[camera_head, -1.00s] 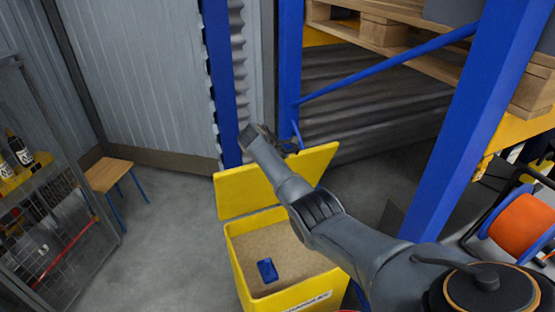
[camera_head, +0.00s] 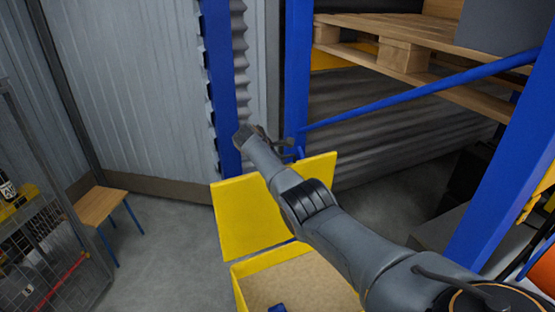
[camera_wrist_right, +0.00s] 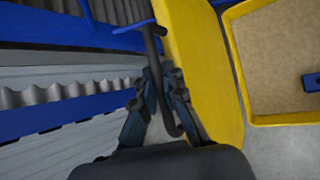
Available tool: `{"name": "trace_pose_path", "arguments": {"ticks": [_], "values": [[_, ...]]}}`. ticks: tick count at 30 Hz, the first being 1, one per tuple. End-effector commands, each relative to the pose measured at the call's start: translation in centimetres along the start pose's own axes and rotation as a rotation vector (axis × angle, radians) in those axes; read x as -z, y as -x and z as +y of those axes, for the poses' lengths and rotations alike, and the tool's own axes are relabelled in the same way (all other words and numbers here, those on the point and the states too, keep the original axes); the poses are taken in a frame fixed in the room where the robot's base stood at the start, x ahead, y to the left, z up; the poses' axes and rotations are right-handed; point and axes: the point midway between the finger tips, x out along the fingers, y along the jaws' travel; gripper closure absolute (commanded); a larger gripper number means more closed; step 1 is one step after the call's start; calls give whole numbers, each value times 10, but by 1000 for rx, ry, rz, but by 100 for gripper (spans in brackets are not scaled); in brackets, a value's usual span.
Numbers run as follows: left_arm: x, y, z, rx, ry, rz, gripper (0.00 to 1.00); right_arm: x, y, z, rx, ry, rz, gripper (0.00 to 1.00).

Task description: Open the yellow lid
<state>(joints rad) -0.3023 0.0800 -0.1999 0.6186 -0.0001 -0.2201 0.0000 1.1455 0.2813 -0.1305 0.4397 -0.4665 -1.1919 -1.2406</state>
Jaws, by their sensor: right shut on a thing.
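The yellow lid (camera_head: 250,215) stands raised at the back edge of the yellow box (camera_head: 237,292), and the box's mouth is uncovered. The box holds a sand-coloured fill (camera_head: 300,284). My right arm reaches across the lid in the head view, with the gripper (camera_head: 287,148) near the lid's upper edge. In the right wrist view, my right gripper (camera_wrist_right: 164,80) is shut on a dark curved bar (camera_wrist_right: 152,45) beside the lid (camera_wrist_right: 195,55). How the bar joins the lid is unclear. My left gripper is out of view.
A blue object (camera_head: 277,308) lies in the sand. Blue rack posts (camera_head: 297,70) and a corrugated wall stand close behind the lid. A wooden stool (camera_head: 98,206) and a mesh cage are at the left. Grey floor (camera_head: 165,260) is clear between stool and box.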

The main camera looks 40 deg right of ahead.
Motion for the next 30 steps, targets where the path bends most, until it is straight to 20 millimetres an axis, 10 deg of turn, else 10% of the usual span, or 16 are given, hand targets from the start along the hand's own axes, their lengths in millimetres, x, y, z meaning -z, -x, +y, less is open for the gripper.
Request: {"name": "trace_pose_path", "arguments": {"ticks": [3, 8, 30], "values": [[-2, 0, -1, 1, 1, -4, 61, 2, 0, -1, 2, 0, 3, 100], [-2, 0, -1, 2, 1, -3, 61, 1, 0, -1, 2, 0, 3, 66], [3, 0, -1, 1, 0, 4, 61, 1, 37, 1, -4, -1, 1, 66]]}}
